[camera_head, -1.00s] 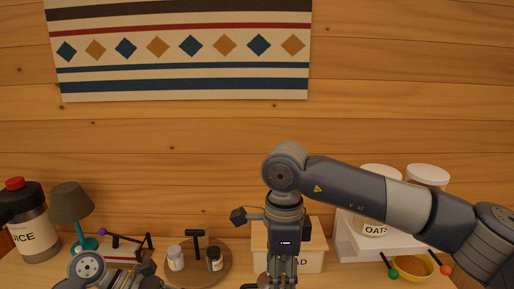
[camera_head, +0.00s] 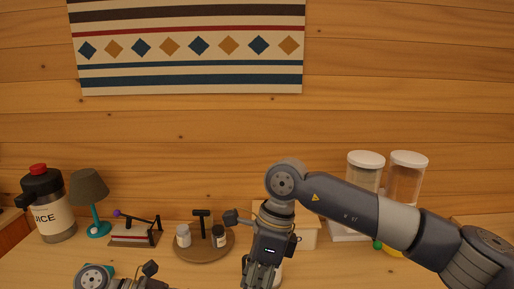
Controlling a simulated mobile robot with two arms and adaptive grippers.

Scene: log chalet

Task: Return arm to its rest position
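My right arm comes in from the right edge, bends at an elbow in front of the wall and hangs down to the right gripper (camera_head: 258,278) at the bottom centre. That gripper points down over the wooden counter (camera_head: 205,272), and its fingertips are cut off or too dark to read. A small pale thing shows beside it at the bottom edge; I cannot tell whether they touch. Of my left arm only a joint and part of the wrist show at the bottom left. The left gripper's fingers are below the picture.
A wooden box (camera_head: 308,232) is partly hidden behind my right arm. Lidded jars (camera_head: 365,165) stand at right behind it.

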